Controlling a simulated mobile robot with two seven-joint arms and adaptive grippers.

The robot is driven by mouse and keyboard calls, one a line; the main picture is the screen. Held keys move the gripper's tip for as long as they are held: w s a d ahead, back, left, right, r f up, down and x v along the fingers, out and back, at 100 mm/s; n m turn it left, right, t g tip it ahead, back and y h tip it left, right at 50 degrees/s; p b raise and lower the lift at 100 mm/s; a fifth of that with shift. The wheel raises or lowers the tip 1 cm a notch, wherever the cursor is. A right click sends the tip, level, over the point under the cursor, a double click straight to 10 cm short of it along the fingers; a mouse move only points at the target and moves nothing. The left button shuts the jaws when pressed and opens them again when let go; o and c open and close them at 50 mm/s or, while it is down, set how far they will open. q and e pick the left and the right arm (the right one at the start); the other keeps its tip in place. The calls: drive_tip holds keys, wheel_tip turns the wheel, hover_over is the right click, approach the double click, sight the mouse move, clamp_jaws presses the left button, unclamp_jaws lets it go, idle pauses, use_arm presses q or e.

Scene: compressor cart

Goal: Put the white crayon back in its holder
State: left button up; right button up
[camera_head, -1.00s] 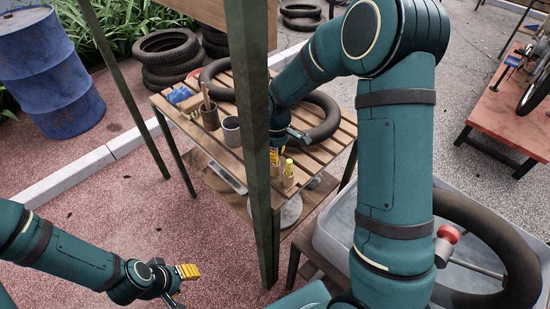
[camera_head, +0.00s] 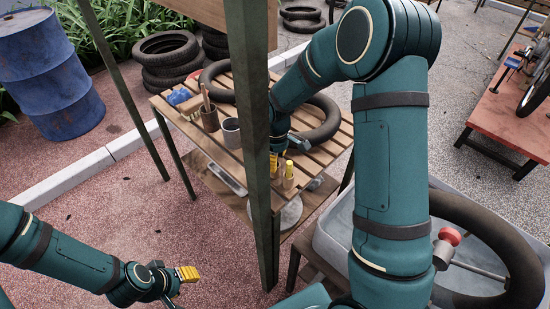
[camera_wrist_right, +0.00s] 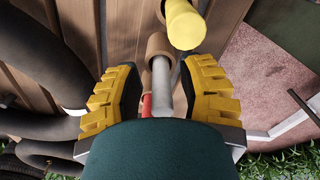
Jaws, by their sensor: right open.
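My right gripper (camera_wrist_right: 160,95) is open over the slatted table (camera_wrist_right: 82,30), its yellow-padded fingers on either side of a pale grey-white stick, seemingly the white crayon (camera_wrist_right: 162,85). The crayon's far end meets a brown wooden cylinder (camera_wrist_right: 159,45), likely a holder; I cannot tell whether it sits inside. Neither finger visibly touches it. A thick yellow crayon (camera_wrist_right: 185,24) stands just beyond; it also shows in the head view (camera_head: 289,167), upright in a wooden holder (camera_head: 288,182). In the head view, a post partly hides my right gripper (camera_head: 276,160). My left gripper (camera_head: 182,285) is open and empty, low at left.
A green post (camera_head: 258,150) rises in front of the table. A brown cup (camera_head: 209,120), a grey cup (camera_head: 231,134) and dark hoses (camera_head: 318,118) are on the table. A red piece (camera_wrist_right: 147,106) shows beside the white crayon. A grey tub (camera_head: 335,240) stands at right.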

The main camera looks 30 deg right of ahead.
use_arm(q)
drive_tip(key=r+p, duration=0.2)
drive_tip(key=shift+s+r, duration=0.3)
drive_tip(key=shift+r, duration=0.05)
use_arm(e)
wheel_tip(320, 180, up, 12)
drive_tip(key=shift+s, duration=0.15)
use_arm(q)
drive_tip(key=shift+s, duration=0.15)
use_arm(e)
drive_tip(key=shift+s, duration=0.1)
